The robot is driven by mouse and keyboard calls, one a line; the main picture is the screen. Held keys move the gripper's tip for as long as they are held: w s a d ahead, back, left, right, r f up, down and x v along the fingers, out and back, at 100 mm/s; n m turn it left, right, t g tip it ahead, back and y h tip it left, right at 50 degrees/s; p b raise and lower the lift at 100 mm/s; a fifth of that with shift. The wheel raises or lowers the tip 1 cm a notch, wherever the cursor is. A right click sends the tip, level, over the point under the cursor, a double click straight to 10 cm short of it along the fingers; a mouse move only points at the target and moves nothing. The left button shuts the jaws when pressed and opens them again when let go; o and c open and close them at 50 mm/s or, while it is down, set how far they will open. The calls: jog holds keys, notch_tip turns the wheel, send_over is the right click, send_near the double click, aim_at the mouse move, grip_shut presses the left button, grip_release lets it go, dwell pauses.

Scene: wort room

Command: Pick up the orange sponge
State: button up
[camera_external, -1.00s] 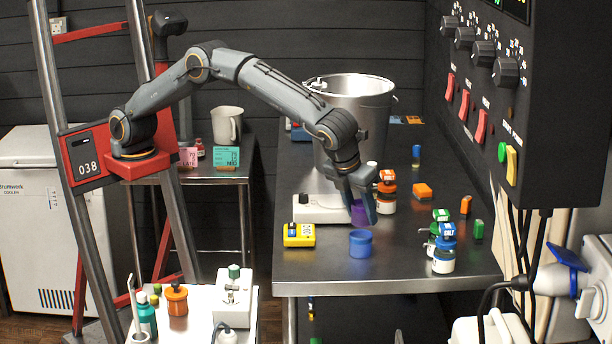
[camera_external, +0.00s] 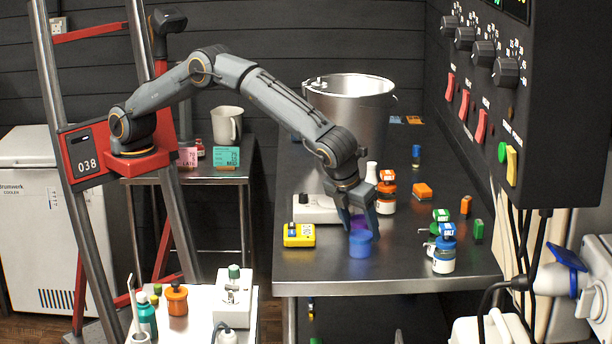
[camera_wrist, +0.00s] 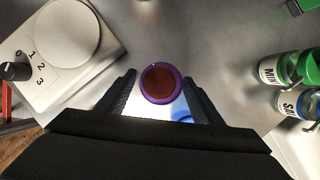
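An orange block (camera_external: 422,191), which looks like the sponge, lies flat on the metal table to the right of my gripper. It does not show in the wrist view. My gripper (camera_external: 359,213) points down over the table with its fingers around a purple cup (camera_wrist: 161,84), which has a dark red inside. The cup nearly fills the space between the fingertips and seems held; contact is hard to see. A blue cup (camera_external: 360,244) is right under the fingers, and a sliver of it shows in the wrist view (camera_wrist: 182,116).
A yellow box (camera_external: 299,235) and a white scale (camera_external: 316,210) are left of the gripper. A large metal pot (camera_external: 349,105) rises behind. An orange-capped bottle (camera_external: 386,197) stands close to the right, and blue- and green-capped bottles (camera_external: 443,262) stand further right.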

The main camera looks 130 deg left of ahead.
jog(key=b+v, duration=0.2)
jog(key=v, duration=1)
jog(key=s+d+f+n+h, duration=0.1)
jog(key=s+d+f+n, duration=0.1)
jog(key=s, duration=0.4)
jog(key=s+d+f+n, duration=0.2)
jog(key=s+d+n, duration=0.1)
jog(key=s, duration=0.4)
jog(key=s+d+f+n+h, duration=0.1)
jog(key=s+d+f+n, duration=0.1)
jog(key=s, duration=0.4)
jog(key=shift+s+d+f+n+h, duration=0.15)
jog(key=shift+s+d+n+h, duration=0.15)
jog(key=shift+n, duration=0.5)
jog(key=s+d+f+n, duration=0.1)
jog(key=s+f+n, duration=0.1)
jog(key=s, duration=0.6)
jog(key=s+d+f+n+h, duration=0.1)
jog(key=s+d+f+n, duration=0.1)
jog(key=s, duration=0.6)
jog(key=s+d+f+n, duration=0.1)
jog(key=s+f+n, duration=0.3)
jog(key=s, duration=0.5)
jog(key=shift+d+n+h, duration=0.3)
jog(key=shift+n+h, duration=0.1)
jog(key=shift+n, duration=0.3)
jog(key=shift+c, duration=1.3)
jog(key=shift+r, duration=0.1)
